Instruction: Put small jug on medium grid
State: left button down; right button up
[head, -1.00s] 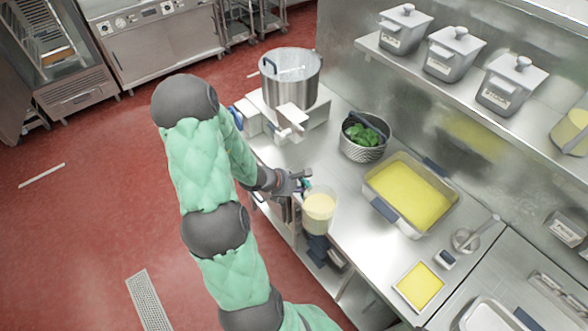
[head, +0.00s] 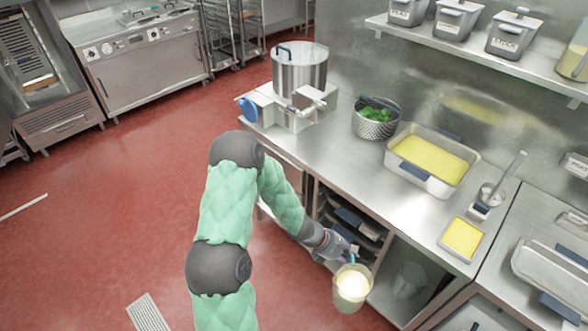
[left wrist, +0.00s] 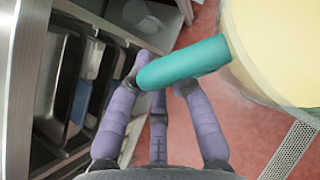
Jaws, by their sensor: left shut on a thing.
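My left gripper (head: 346,256) is shut on the teal handle (left wrist: 185,63) of a clear jug (head: 352,297). The jug is upright or nearly so and has pale yellow contents. In the head view it hangs in front of the counter, before the open lower shelves. In the left wrist view the purple fingers close around the handle, and part of the jug (left wrist: 275,50) fills the upper right. I cannot make out which thing is the medium grid. My right gripper is out of view.
Below are open shelves with dark trays and another clear container (head: 408,280).

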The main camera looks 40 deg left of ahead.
aim_at(20, 57)
jog(key=j+u, duration=0.4)
jog(key=i+j+u, duration=0.2)
jog(key=j+u, duration=0.15)
jog(key=j, duration=0.2)
jog(key=i+j+u, duration=0.2)
jog(key=j+u, duration=0.2)
jog(key=i+j+u, duration=0.25)
jog(key=j+u, duration=0.15)
jog(key=i+j+u, duration=0.8)
jog(key=i, duration=0.25)
jog(key=i+u, duration=0.45)
jog(key=i, duration=2.3)
jog(key=i+l, duration=0.1)
jog(key=i, duration=2.05)
